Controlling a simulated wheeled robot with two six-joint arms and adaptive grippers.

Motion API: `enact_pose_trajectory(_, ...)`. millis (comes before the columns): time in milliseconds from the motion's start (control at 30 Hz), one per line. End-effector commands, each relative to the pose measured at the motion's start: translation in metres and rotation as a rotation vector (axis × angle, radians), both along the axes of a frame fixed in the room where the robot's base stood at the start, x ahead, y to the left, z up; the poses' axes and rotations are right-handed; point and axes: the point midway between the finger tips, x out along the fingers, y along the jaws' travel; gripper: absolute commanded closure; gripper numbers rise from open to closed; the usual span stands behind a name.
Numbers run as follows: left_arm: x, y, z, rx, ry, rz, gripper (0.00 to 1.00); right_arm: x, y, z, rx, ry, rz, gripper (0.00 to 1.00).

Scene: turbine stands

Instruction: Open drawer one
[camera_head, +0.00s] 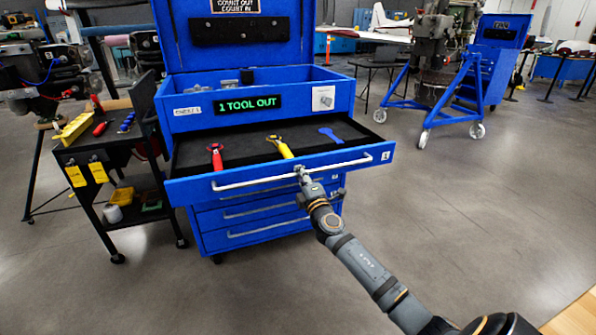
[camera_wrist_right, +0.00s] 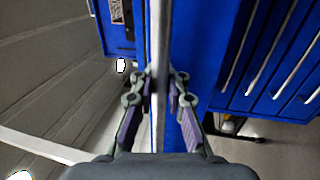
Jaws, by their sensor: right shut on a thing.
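The blue tool cabinet has its top drawer, drawer one (camera_head: 370,160), pulled out, with its black lined inside showing. A red-handled tool (camera_head: 216,158), a yellow-handled tool (camera_head: 280,147) and a blue tool shape (camera_head: 330,135) show in it. A long silver handle (camera_head: 250,183) runs across the drawer front. My right gripper (camera_head: 303,172) is at the handle, right of its middle. In the right wrist view, the fingers (camera_wrist_right: 160,85) are shut around the handle bar (camera_wrist_right: 160,40). My left gripper is not in view.
Shut lower drawers (camera_head: 262,222) are below. A black cart (camera_head: 105,150) with tools stands at the left. A blue wheeled stand (camera_head: 475,85) holds an engine at the back right. The floor (camera_head: 470,220) on the right is clear.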

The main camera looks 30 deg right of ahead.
Motion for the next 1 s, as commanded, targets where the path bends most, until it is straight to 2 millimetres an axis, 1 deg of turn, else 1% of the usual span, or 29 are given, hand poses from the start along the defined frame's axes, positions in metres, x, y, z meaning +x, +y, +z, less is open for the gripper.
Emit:
enact_pose_trajectory(67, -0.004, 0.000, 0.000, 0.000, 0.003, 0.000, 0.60, -0.001, 0.000, 0.000, 0.001, 0.000, 0.000, 1.00)
enact_pose_trajectory(267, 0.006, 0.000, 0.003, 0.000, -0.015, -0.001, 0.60, -0.001, 0.000, 0.000, 0.001, 0.001, 0.000, 1.00)
enact_pose_trajectory(300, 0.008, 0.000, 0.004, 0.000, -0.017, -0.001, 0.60, -0.001, 0.000, 0.000, 0.001, 0.001, 0.000, 0.84)
enact_pose_trajectory(433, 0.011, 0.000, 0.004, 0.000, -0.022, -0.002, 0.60, -0.001, 0.000, 0.000, 0.001, 0.000, 0.000, 0.66)
enact_pose_trajectory(467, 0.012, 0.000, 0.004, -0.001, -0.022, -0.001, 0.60, 0.000, 0.000, 0.000, 0.001, -0.001, 0.000, 0.64)
enact_pose_trajectory(667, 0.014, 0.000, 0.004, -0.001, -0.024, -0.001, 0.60, 0.000, 0.000, 0.001, 0.000, -0.002, 0.000, 0.64)
enact_pose_trajectory(767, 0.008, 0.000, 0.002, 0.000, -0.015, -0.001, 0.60, 0.000, 0.000, 0.003, 0.000, -0.003, 0.000, 0.64)
enact_pose_trajectory(867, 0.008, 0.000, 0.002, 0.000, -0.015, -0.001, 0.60, 0.000, 0.000, 0.011, 0.000, -0.006, -0.001, 0.64)
enact_pose_trajectory(1000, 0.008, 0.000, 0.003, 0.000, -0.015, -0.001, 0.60, -0.001, 0.001, 0.032, -0.002, -0.007, 0.002, 0.64)
